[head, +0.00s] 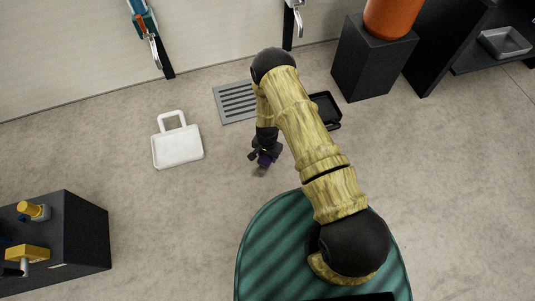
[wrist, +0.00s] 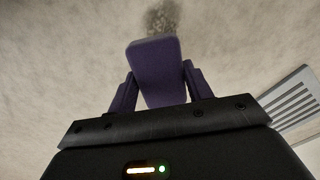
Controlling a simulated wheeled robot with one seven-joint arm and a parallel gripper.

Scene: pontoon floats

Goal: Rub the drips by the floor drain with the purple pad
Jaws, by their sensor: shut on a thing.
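The purple pad (wrist: 157,72) is between the fingers of my gripper (wrist: 158,88), which is shut on it. In the head view my gripper (head: 263,157) is low over the floor, below the floor drain, and only a little purple shows there. A dark smudge of drips (wrist: 162,16) lies on the floor just beyond the pad's far end in the wrist view. I cannot tell whether the pad touches the floor. The slotted grey floor drain (head: 236,101) is partly behind my arm; it also shows at the right of the wrist view (wrist: 292,103).
A white handled board or bag (head: 177,147) lies left of the drain. A black tray (head: 325,109) lies right of my arm. A dark block (head: 372,62) bears an orange cylinder (head: 392,15). A dark stand (head: 75,235) with yellow items is at lower left. Floor between is clear.

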